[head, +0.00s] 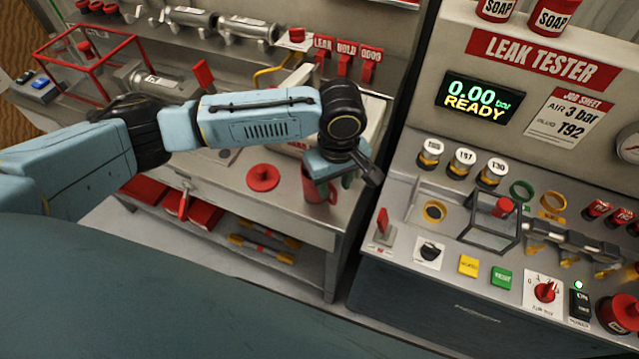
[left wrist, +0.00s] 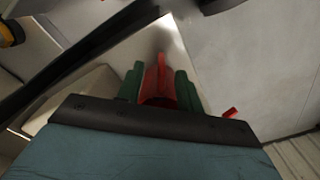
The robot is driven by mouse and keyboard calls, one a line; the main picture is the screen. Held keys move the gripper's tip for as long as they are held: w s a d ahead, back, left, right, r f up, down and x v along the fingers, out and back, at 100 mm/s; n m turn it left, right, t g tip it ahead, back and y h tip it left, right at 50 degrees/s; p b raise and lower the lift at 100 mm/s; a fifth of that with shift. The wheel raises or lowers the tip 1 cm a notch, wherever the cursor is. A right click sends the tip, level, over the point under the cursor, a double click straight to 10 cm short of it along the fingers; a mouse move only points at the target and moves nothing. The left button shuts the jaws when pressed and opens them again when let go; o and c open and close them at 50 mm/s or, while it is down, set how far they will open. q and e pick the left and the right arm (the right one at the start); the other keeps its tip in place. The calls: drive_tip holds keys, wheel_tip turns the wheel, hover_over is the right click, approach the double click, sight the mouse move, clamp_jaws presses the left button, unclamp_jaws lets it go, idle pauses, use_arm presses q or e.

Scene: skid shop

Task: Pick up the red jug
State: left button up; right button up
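The red jug (head: 317,190) stands near the right front corner of the workbench in the head view, partly hidden by my left gripper. My left gripper (head: 335,178) is right over the jug, pointing down. In the left wrist view the green fingers (left wrist: 158,88) are on either side of the red jug (left wrist: 161,80), with its upper part between them. The fingers look very near the jug's sides, and I cannot tell if they touch it. My right gripper is not in view.
A red round knob-like disc (head: 263,177) lies on the workbench (head: 232,190) left of the jug. The leak tester console (head: 450,200) stands close on the right, with a caged red button (head: 503,207) and several plugs. Red bins (head: 205,214) sit under the bench.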

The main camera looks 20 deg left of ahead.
use_arm(q)
drive_tip(key=f, duration=0.5)
drive_tip(key=shift+s+d+f, duration=0.15)
drive_tip(key=shift+s, duration=0.05)
clamp_jaws()
